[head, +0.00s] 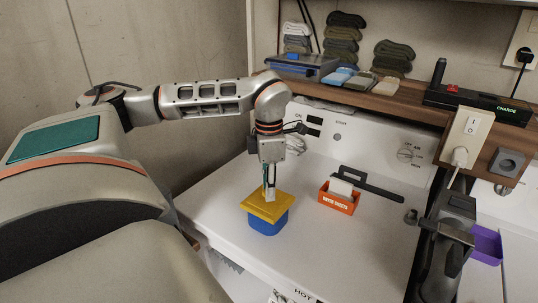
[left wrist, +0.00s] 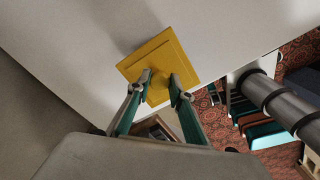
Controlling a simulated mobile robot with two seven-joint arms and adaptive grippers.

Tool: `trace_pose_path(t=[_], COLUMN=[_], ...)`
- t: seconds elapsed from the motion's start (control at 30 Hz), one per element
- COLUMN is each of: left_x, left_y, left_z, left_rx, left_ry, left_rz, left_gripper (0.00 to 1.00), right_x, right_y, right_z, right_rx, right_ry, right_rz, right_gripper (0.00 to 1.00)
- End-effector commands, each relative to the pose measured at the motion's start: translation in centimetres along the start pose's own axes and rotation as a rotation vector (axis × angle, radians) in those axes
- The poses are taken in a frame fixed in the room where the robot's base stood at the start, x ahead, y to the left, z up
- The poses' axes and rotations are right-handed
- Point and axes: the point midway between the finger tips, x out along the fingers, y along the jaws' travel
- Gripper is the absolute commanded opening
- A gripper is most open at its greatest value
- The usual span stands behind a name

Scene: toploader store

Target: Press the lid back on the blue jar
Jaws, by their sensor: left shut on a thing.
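The blue jar (head: 266,222) stands on the white machine top, below my left gripper. The square yellow lid (head: 268,206) is over the jar's mouth and wider than the jar. I cannot tell whether it is fully seated. My left gripper (head: 269,192) points down and is shut on the lid at its middle. In the left wrist view the fingers (left wrist: 160,82) close in on the middle of the lid (left wrist: 157,60), on a part they mostly hide. The jar is hidden under the lid there. My right gripper is not in view.
An orange box (head: 338,202) with sheets and a black-handled tool (head: 370,186) lie right of the jar. A dark grey upright device (head: 445,240) stands at the machine's right edge, near a purple bin (head: 487,244). A wooden shelf (head: 385,101) runs behind.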

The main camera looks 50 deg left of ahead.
Motion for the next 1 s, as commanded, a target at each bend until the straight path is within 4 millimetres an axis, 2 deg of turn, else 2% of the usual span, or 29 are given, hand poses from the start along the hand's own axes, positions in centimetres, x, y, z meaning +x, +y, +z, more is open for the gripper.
trace_pose_path(t=[0.4, 0.43, 0.5, 0.73, 0.77, 0.8, 0.83, 1.0], left_x=[0.41, 0.39, 0.38, 0.37, 0.38, 0.38, 0.37, 0.37], left_y=[0.0, 0.0, 0.0, 0.0, 0.0, 0.0, 0.0, 0.0], left_z=[-0.02, -0.01, -0.01, -0.01, -0.01, -0.01, -0.01, 0.0], left_rx=[0.0, 0.0, 0.0, 0.0, 0.0, 0.0, 0.0, 0.0], left_ry=[0.0, 0.0, 0.0, 0.0, 0.0, 0.0, 0.0, 0.0], left_rz=[0.0, 0.0, 0.0, 0.0, 0.0, 0.0, 0.0, 0.0], left_gripper=[0.0, 0.29, 0.4, 0.4, 0.46, 0.55, 0.57, 0.57], right_x=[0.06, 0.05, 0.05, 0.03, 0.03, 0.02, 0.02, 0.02], right_y=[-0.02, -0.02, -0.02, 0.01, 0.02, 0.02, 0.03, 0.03], right_z=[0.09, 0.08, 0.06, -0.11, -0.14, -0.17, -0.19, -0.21], right_rx=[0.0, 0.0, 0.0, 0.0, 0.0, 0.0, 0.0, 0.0], right_ry=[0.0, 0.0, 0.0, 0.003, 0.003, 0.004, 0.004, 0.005], right_rz=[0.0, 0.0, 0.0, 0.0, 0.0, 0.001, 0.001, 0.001], right_gripper=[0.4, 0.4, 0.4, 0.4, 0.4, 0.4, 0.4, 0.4])
